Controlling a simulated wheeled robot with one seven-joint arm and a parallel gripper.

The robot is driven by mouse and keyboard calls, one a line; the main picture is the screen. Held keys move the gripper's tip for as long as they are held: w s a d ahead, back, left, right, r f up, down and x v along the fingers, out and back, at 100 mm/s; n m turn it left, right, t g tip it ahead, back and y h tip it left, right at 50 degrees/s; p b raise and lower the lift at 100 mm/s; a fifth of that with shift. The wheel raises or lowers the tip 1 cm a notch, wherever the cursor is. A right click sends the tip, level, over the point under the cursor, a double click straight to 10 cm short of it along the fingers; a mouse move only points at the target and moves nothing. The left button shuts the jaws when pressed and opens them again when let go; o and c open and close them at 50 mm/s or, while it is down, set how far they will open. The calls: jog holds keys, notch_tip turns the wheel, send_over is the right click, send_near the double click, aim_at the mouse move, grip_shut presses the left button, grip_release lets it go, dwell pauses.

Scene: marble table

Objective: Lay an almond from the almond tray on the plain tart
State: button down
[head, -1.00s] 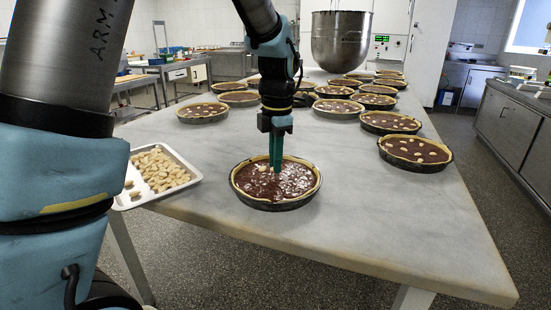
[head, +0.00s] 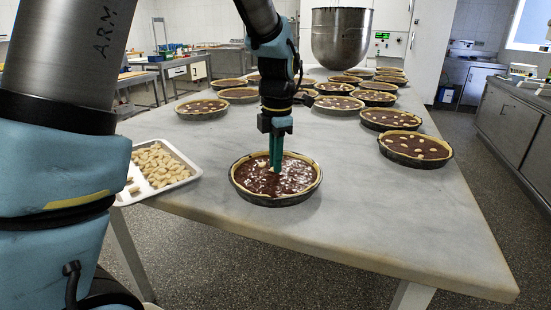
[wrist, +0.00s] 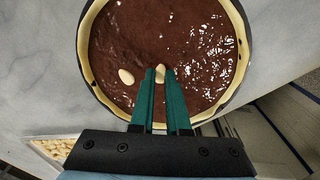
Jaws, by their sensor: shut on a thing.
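The nearest tart (head: 290,182) sits near the front edge of the marble table, with a pale crust and glossy dark chocolate filling. It fills much of the wrist view (wrist: 200,45). One almond (wrist: 125,76) lies on its filling, left of my fingers in the wrist view. My gripper (head: 276,168) points straight down over this tart, its green fingers low at the filling. The fingers are shut on another almond (wrist: 160,73), which shows between the fingertips in the wrist view. Whether that almond touches the filling, I cannot tell. The almond tray (head: 182,183) holds many almonds at the left.
Several other tarts stand farther back and right on the marble table (head: 370,215); the closest (head: 415,147) has almonds on it. A steel mixing bowl (head: 341,38) is at the back. The table's front right is clear.

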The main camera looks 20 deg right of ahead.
jog(key=c, duration=0.8)
grip_release()
notch_tip(320, 180, up, 6)
jog(key=p, duration=0.6)
